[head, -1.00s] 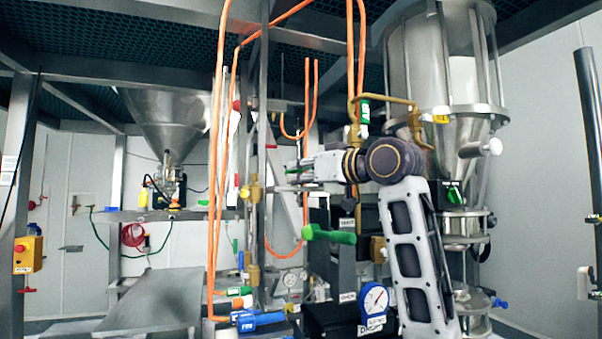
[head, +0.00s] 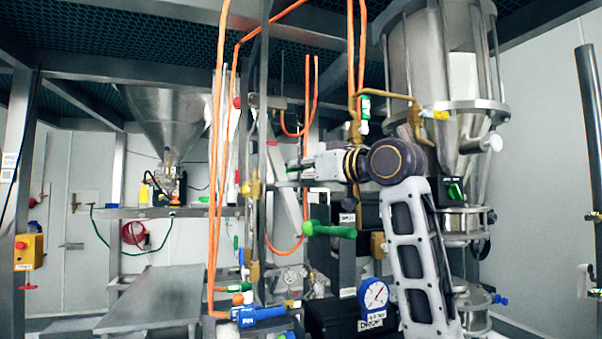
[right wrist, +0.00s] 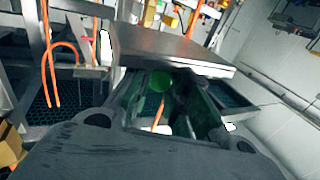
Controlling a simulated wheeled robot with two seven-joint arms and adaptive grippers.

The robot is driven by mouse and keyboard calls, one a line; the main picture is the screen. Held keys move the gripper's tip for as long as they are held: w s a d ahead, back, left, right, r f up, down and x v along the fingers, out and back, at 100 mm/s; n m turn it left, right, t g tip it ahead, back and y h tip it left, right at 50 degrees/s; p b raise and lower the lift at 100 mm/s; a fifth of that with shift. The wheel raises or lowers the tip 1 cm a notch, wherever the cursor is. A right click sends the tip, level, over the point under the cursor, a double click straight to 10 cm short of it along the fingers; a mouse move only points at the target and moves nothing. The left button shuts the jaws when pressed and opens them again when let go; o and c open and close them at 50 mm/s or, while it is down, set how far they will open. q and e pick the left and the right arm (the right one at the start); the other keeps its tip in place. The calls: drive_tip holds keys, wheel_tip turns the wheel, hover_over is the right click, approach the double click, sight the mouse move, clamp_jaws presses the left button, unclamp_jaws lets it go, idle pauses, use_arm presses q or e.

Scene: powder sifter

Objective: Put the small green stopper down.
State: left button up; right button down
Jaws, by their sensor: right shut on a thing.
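My right gripper (head: 295,168) reaches left from my wrist in the middle of the head view. In the right wrist view its fingers (right wrist: 160,95) are shut on the small green stopper (right wrist: 160,82), which shows as a round green end between them. In the head view a bit of the green stopper (head: 292,168) shows at the fingertips, small and partly hidden. It is held in the air near the upright pipes. My left gripper is not in view.
A green handle (head: 330,230) sticks out below my right wrist. Orange hoses (head: 215,170) and steel posts stand close to the gripper. A bare metal table (head: 150,295) lies at lower left. A steel hopper (head: 470,90) stands at right, and a blue-rimmed gauge (head: 375,295) below.

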drive_tip(key=c, duration=1.4)
unclamp_jaws()
drive_tip(key=shift+w+a+f, duration=0.1)
drive_tip(key=shift+a+f, duration=0.1)
drive_tip(key=shift+f, duration=0.4)
drive_tip(key=shift+o, duration=0.2)
drive_tip(key=shift+r, duration=0.15)
drive_tip(key=shift+d+r+p, duration=0.15)
drive_tip(key=shift+r+p, duration=0.25)
drive_tip(key=shift+d+r, duration=0.15)
drive_tip(key=shift+d, duration=0.05)
drive_tip(key=shift+s+d, duration=0.15)
drive_tip(key=shift+s, duration=0.25)
drive_tip(key=b+v, duration=0.4)
drive_tip(key=v, duration=0.7)
drive_tip(key=shift+r, duration=0.25)
